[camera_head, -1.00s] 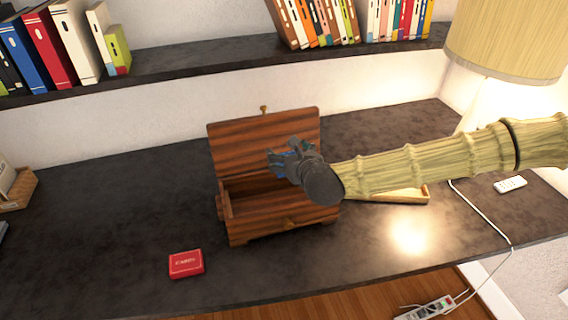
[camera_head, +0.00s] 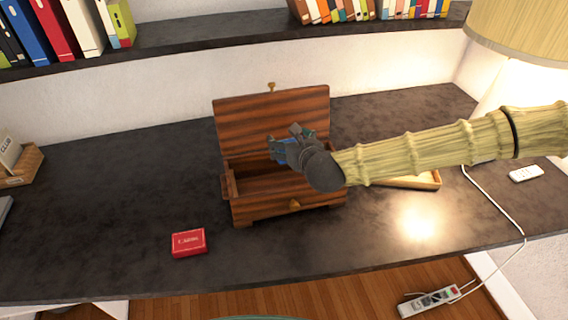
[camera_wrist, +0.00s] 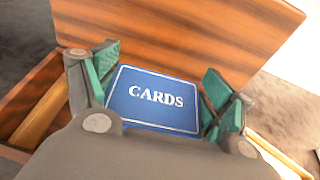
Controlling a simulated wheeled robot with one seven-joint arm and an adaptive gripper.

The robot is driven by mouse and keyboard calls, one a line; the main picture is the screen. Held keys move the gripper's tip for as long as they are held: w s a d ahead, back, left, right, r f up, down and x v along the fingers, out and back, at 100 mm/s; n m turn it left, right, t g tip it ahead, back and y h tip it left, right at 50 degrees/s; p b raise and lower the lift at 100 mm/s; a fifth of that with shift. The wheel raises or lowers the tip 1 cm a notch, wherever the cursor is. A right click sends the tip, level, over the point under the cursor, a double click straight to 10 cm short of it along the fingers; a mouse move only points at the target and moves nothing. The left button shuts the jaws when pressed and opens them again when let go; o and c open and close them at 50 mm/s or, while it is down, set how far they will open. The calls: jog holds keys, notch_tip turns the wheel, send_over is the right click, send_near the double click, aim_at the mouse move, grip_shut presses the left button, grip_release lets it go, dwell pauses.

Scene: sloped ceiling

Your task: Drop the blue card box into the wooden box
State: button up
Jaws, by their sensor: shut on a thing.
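The blue card box (camera_wrist: 155,99), marked "CARDS", is held between the green-padded fingers of my gripper (camera_wrist: 160,92). In the head view only a bit of blue shows between the fingers of my gripper (camera_head: 285,150). The wooden box (camera_head: 262,207) stands on the dark desk with its lid (camera_head: 258,120) raised at the back. My gripper is above the box's opening, in front of the lid. The wrist view shows the lid (camera_wrist: 190,28) behind the card box. My gripper and arm hide the right part of the opening.
A red card box (camera_head: 188,242) lies on the desk in front and left of the wooden box. A shallow wooden tray (camera_head: 415,181) lies to the right, partly behind my arm. A lamp (camera_head: 520,30) stands at the right. The desk's left side is mostly clear.

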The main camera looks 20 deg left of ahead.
jog(key=shift+f, duration=0.1)
jog(key=o, duration=1.1)
jog(key=shift+c, duration=0.2)
jog(key=shift+s, duration=0.1)
jog(key=v, duration=1.1)
jog(key=shift+s+d, duration=0.25)
jog(key=shift+d, duration=0.05)
